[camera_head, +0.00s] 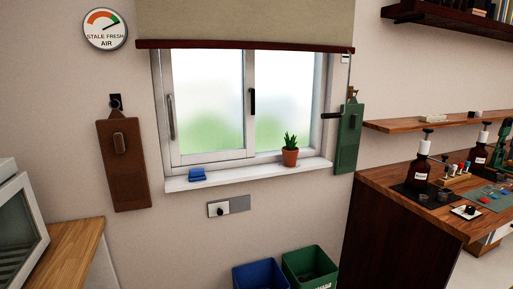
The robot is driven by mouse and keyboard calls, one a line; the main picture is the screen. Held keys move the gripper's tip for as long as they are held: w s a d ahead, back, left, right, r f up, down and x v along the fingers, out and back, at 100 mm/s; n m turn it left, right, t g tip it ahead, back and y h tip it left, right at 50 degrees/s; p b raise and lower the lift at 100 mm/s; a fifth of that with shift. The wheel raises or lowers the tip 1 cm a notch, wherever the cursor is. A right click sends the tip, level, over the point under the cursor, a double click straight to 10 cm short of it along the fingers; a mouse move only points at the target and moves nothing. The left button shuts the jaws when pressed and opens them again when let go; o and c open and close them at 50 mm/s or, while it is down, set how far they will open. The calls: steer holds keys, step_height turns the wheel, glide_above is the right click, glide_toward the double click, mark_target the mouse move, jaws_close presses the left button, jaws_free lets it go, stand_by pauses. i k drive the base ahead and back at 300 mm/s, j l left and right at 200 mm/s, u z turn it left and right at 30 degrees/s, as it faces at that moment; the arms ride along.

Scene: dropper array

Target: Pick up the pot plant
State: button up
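The pot plant (290,151) is a small spiky green plant in a terracotta pot. It stands upright on the right part of the white window sill (243,177), in front of the closed window. Nothing covers it in the head view. My gripper is not in view.
A blue folded item (197,175) lies on the left of the sill. A brown board (124,165) and a green board (348,138) hang beside the window. A blue bin (260,275) and a green bin (310,267) stand below. A wooden bench (385,187) with bottles is at right.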

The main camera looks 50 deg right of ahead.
mark_target(290, 152)
steer(key=i+z, duration=0.15)
steer(key=i, duration=0.35)
steer(key=i+j+z, duration=0.15)
steer(key=i, duration=0.35)
steer(key=i+j+z, duration=0.15)
steer(key=i, duration=0.35)
